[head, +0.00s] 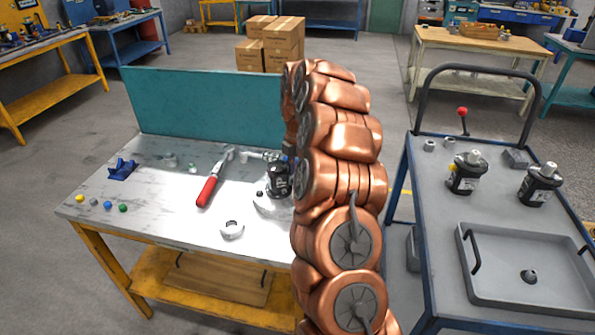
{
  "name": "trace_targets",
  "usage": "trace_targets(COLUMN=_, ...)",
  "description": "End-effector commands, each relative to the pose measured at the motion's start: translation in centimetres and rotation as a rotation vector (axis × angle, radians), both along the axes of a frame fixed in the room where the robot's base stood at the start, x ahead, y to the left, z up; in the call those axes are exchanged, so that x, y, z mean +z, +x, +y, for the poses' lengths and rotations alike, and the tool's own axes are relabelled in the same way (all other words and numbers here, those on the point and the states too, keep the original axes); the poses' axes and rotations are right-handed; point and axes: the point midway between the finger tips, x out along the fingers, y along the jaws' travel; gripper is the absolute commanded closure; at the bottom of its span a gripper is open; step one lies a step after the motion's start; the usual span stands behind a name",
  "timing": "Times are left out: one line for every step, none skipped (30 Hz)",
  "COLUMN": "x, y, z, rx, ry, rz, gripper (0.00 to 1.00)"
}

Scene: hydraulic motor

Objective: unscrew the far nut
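A black hydraulic motor (278,181) stands on the workbench (160,215), close to the left side of my copper-coloured arm. The arm covers part of the area beside it. A grey metal part (258,156) lies at the motor's top left. I cannot make out the far nut on the motor; it is hidden or too small to tell. My gripper is not seen; the arm rises through the middle of the view and its end is hidden.
A red-handled clamp (208,191), white ring (232,230), blue holder (122,169) and several small coloured pieces share the bench. A teal panel (205,107) backs it. The right cart (440,215) carries two motors (466,174), small nuts (429,146) and a grey tray (500,298).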

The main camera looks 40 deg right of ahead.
Motion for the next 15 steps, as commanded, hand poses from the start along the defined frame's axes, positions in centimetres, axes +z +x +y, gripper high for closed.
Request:
trace_targets(x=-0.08, y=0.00, z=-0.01, rx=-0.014, ry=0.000, rz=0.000, gripper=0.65)
trace_targets(x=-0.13, y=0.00, z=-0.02, rx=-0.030, ry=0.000, rz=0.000, gripper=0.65)
trace_targets(x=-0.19, y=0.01, z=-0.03, rx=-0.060, ry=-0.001, rz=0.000, gripper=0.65)
trace_targets(x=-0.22, y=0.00, z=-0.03, rx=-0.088, ry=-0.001, rz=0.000, gripper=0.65)
trace_targets(x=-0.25, y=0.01, z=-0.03, rx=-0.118, ry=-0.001, rz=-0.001, gripper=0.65)
trace_targets(x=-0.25, y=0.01, z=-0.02, rx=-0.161, ry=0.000, rz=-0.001, gripper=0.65)
trace_targets(x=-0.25, y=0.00, z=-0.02, rx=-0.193, ry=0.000, rz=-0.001, gripper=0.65)
trace_targets(x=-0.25, y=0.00, z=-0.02, rx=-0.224, ry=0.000, rz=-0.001, gripper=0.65)
trace_targets(x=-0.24, y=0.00, z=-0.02, rx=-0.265, ry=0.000, rz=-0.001, gripper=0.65)
trace_targets(x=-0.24, y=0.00, z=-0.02, rx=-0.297, ry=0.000, rz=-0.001, gripper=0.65)
trace_targets(x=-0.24, y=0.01, z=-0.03, rx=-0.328, ry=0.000, rz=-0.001, gripper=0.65)
trace_targets(x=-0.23, y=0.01, z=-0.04, rx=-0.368, ry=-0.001, rz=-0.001, gripper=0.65)
trace_targets(x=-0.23, y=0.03, z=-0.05, rx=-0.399, ry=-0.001, rz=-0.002, gripper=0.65)
trace_targets(x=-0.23, y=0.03, z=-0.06, rx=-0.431, ry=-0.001, rz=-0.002, gripper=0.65)
trace_targets(x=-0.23, y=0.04, z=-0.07, rx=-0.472, ry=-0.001, rz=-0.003, gripper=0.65)
